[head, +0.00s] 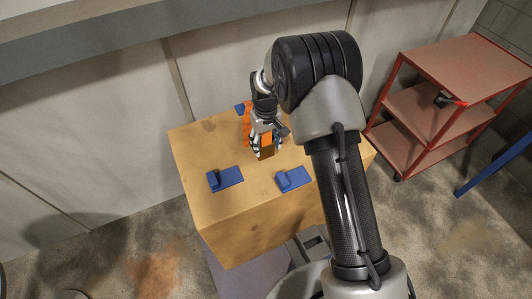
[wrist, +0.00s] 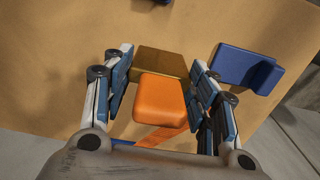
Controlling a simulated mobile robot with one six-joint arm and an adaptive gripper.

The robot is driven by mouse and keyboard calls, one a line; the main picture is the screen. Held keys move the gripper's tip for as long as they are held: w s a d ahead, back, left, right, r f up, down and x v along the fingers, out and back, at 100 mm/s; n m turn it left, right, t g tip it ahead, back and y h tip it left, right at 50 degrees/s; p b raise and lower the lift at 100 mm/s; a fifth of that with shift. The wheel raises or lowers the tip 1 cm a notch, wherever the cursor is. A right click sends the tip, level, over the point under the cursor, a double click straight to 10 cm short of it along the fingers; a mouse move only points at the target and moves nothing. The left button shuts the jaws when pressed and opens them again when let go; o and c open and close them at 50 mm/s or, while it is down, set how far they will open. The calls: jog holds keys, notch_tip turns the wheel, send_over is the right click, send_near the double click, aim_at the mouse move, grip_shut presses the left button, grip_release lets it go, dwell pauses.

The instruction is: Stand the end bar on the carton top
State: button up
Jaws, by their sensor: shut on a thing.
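My gripper (head: 265,142) is over the middle of the carton top (head: 210,150), pointing down. In the wrist view its two fingers (wrist: 162,70) are closed on the sides of a block-like bar with a brown-gold part (wrist: 160,62) and a rounded orange part (wrist: 160,100). I take this to be the end bar. In the head view its brownish lower end (head: 266,153) shows below the fingers. I cannot tell whether it touches the carton. Another orange piece (head: 246,124) shows behind the gripper, partly hidden.
Blue L-shaped brackets stand on the carton: one at front left (head: 226,178), one at front right (head: 293,179), another partly seen at the back (head: 240,108). A red shelf cart (head: 440,60) stands right. A pale wall (head: 90,110) is behind.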

aim_at(266, 134)
jog(key=shift+f, duration=2.45)
jog(key=shift+f+b, duration=0.1)
jog(key=shift+b, duration=0.25)
jog(key=shift+f, duration=0.15)
jog(key=o, duration=1.2)
jog(key=shift+o, duration=0.2)
jog(key=shift+r, duration=0.2)
notch_tip(266, 134, up, 12)
jog(key=shift+r+p, duration=0.1)
jog(key=shift+p, duration=0.8)
